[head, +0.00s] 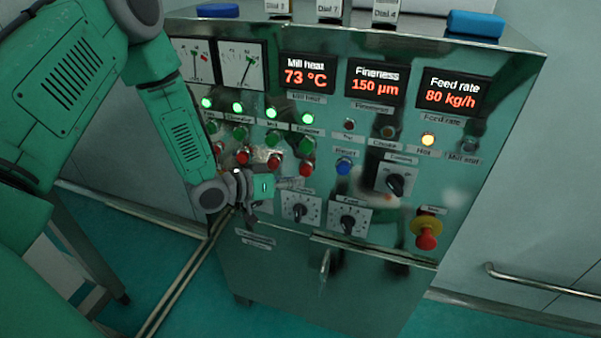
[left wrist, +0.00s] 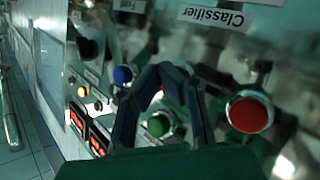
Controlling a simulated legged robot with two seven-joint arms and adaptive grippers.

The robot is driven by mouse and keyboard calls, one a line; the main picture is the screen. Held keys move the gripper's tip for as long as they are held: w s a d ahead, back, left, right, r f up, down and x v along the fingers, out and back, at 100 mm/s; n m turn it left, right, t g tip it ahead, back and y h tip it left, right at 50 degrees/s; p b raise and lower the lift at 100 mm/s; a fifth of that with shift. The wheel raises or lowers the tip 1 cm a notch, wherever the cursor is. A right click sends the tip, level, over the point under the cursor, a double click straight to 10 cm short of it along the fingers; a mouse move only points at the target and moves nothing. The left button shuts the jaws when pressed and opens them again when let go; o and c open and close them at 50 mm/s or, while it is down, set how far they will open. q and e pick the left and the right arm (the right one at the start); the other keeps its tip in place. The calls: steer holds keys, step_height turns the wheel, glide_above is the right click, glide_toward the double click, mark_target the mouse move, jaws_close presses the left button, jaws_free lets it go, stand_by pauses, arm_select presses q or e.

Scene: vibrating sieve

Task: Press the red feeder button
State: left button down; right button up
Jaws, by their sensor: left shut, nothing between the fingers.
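The red feeder button (head: 306,169) is the rightmost in the row of red buttons on the control panel, below a green button (head: 307,145). My left gripper (head: 301,183) is shut and empty. Its fingertips are at the lower left edge of that red button in the head view; whether they touch it I cannot tell. In the left wrist view the closed fingers (left wrist: 172,72) cover part of the panel, with a green button (left wrist: 158,125) showing between them. Another red button (left wrist: 249,114) stands to their right; the feeder button seems hidden behind the fingers. My right gripper is not in view.
Rotary knobs (head: 348,222) sit below the buttons. A blue button (head: 344,166) is to the right of the gripper. A red emergency stop (head: 427,239) on a yellow base sits at lower right. A handle (head: 325,262) projects below the panel. Displays (head: 378,86) line the top.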

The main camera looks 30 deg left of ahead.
arm_select(q)
steer(key=shift+w+d+r, duration=0.2)
steer(key=shift+w+d, duration=0.2)
steer(key=shift+d, duration=0.1)
steer(key=shift+w+d+r, duration=0.2)
steer(key=shift+w+d, duration=0.15)
steer(key=shift+d, duration=0.15)
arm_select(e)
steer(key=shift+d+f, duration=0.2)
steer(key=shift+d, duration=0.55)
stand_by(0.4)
arm_select(q)
steer(key=shift+a, duration=0.1)
steer(key=shift+w+a+f, duration=0.1)
steer(key=shift+w+a, duration=0.1)
steer(key=shift+a, duration=0.2)
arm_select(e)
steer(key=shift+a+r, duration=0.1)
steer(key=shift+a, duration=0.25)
arm_select(q)
steer(key=shift+d, duration=0.25)
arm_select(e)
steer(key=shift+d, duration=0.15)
arm_select(q)
steer(key=shift+s+a, duration=0.25)
steer(key=shift+s, duration=0.75)
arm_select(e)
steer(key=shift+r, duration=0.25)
